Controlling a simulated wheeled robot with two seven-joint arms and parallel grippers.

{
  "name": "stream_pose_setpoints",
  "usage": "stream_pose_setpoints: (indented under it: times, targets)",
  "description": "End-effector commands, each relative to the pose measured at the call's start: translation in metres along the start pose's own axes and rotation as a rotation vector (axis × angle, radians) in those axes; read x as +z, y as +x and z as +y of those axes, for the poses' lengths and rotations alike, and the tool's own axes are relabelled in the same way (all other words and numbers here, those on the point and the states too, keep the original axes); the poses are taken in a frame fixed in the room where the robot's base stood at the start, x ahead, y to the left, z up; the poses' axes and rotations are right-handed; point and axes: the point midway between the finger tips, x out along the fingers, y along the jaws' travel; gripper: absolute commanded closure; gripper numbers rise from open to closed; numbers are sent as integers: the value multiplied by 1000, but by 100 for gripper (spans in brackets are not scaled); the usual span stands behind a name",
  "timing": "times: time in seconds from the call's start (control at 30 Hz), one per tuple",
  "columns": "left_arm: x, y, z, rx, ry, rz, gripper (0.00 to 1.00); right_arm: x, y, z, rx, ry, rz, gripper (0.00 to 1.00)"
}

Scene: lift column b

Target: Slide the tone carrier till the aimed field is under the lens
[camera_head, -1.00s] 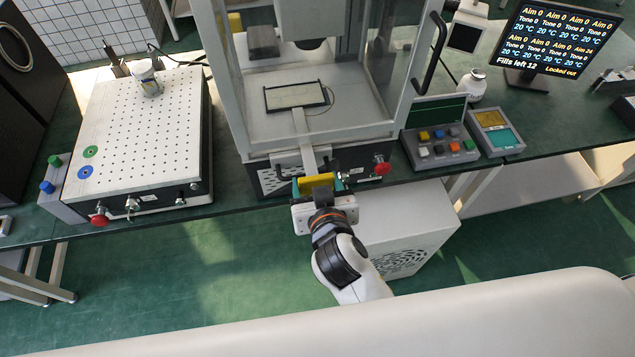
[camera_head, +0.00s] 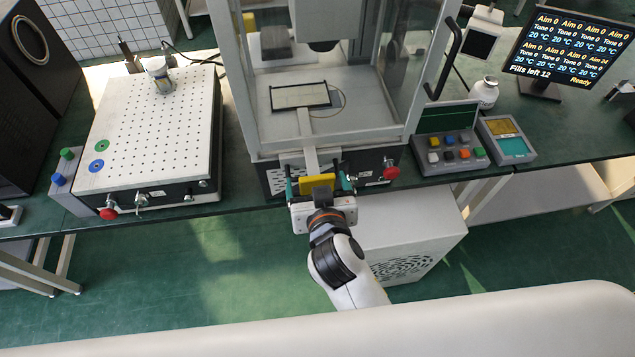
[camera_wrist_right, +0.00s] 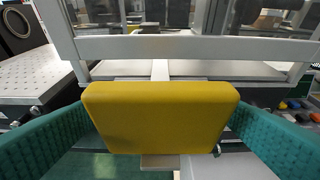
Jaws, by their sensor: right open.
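The tone carrier is a dark-framed pale plate (camera_head: 300,95) inside the clear-walled machine. A pale strip (camera_head: 308,145) runs from it out through the front to a yellow handle block (camera_head: 318,181), which fills the middle of the right wrist view (camera_wrist_right: 160,115). The dark lens (camera_head: 322,45) hangs behind and above the plate; which field lies under it I cannot tell. My right gripper (camera_head: 319,184) is open, its teal fingers on either side of the yellow block with small gaps. My left gripper is not in view.
A red knob (camera_head: 391,173) sits on the machine front, right of my gripper. A perforated board (camera_head: 150,130) stands left, a button box (camera_head: 452,152) right. The monitor (camera_head: 570,45) reads Ready, Fills left 12, with Aim 0 and Tone 0 entries.

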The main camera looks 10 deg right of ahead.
Motion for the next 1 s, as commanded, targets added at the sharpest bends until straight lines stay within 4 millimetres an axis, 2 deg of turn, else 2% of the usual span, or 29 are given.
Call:
stream_pose_setpoints:
  times: [0.17, 0.27, 0.7, 0.83, 1.0]
  targets:
    - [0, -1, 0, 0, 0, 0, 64, -3, -2, 0, -2, -1, 9, 11]
    - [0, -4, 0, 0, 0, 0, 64, -2, -10, 0, 0, 1, 8, 11]
    - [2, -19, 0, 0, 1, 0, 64, -1, -93, 0, 0, 2, 7, 11]
    - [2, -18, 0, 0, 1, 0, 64, -1, -109, 0, 1, 0, 3, 11]
    - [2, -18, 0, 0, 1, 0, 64, 0, -119, 0, -1, -1, 1, 11]
